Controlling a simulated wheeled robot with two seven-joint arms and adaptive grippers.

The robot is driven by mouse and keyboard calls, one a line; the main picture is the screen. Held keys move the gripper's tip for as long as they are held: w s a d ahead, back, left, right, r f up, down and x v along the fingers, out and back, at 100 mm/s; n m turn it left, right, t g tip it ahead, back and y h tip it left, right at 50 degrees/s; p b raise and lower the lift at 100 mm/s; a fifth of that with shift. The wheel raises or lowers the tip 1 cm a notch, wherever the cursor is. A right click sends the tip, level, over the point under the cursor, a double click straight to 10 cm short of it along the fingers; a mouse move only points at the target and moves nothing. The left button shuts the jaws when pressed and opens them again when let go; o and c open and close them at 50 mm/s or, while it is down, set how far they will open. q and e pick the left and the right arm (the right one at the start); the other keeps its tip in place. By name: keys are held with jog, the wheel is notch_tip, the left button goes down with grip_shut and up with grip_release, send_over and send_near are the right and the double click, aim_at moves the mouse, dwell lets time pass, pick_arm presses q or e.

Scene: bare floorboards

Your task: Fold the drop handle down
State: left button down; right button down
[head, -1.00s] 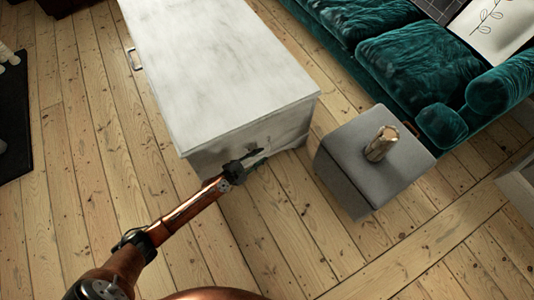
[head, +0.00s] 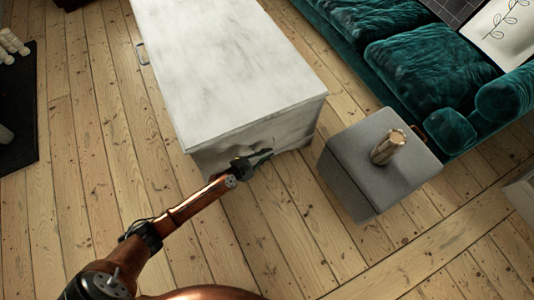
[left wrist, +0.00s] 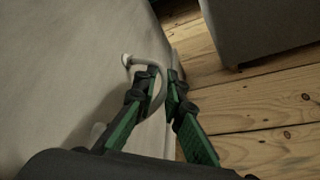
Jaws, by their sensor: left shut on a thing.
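The drop handle (left wrist: 158,73) is a pale metal loop standing out from the end face of a whitish chest (head: 225,60). In the left wrist view the chest's face (left wrist: 60,70) fills the left side. My left gripper (head: 267,154) is at the chest's near end. In the left wrist view my left gripper (left wrist: 163,80) has its green-and-black fingers on either side of the loop and is shut on it. The handle is too small and covered to make out in the head view. My right gripper is not in view.
A grey cube-shaped stool (head: 365,180) with a wooden-looking cup (head: 388,147) stands right of the chest. A green velvet sofa (head: 410,65) is behind it. Another handle (head: 141,54) is on the chest's left side. Bare floorboards lie in front.

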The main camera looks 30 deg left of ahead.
pick_arm(q)
jog(key=shift+f, duration=0.1)
